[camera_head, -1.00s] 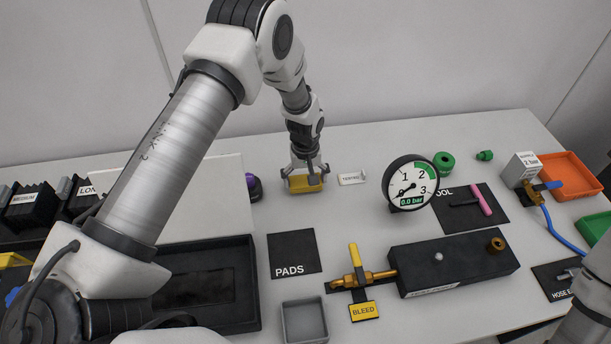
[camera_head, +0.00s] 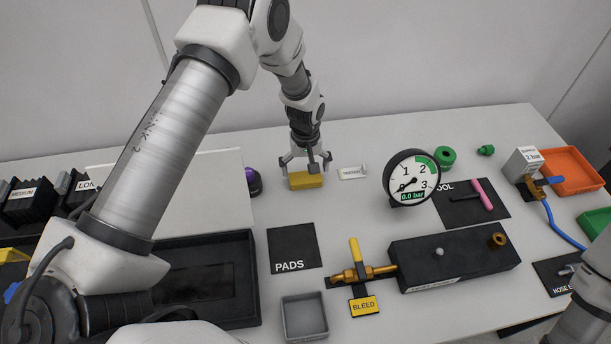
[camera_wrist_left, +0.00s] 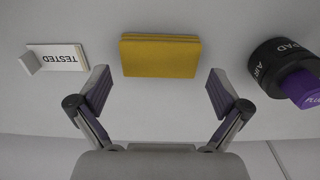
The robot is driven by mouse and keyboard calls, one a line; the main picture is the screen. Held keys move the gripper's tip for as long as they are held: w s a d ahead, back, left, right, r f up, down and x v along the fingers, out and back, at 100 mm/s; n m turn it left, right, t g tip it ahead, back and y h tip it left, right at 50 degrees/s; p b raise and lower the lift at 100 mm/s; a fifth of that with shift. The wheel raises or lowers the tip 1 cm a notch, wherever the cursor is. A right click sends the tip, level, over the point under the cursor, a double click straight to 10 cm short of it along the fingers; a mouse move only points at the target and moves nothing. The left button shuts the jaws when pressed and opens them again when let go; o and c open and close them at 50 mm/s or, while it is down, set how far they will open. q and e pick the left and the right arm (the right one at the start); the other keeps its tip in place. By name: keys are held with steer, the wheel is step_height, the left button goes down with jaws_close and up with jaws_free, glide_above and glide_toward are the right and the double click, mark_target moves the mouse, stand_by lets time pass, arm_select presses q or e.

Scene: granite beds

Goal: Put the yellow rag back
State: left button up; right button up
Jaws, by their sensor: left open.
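The yellow rag (camera_head: 306,181), a flat folded block, lies on the bench top behind the black PADS mat (camera_head: 293,250) and apart from it. My left gripper (camera_head: 306,166) is open and empty, just above and behind the rag. In the left wrist view the rag (camera_wrist_left: 160,56) lies beyond the spread fingertips of the left gripper (camera_wrist_left: 158,86), with clear space between it and each finger. My right gripper is out of view.
A white TESTED sign (camera_head: 352,173) stands right of the rag and a black-and-purple pad holder (camera_head: 253,182) left of it. A pressure gauge (camera_head: 411,178), black block (camera_head: 455,260) and grey tray (camera_head: 305,317) stand nearer. Bare bench surrounds the rag.

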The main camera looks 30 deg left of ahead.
mark_target(306, 177)
arm_select(q)
step_height(306, 177, up, 9)
steer(key=b, duration=0.2)
stand_by(0.3)
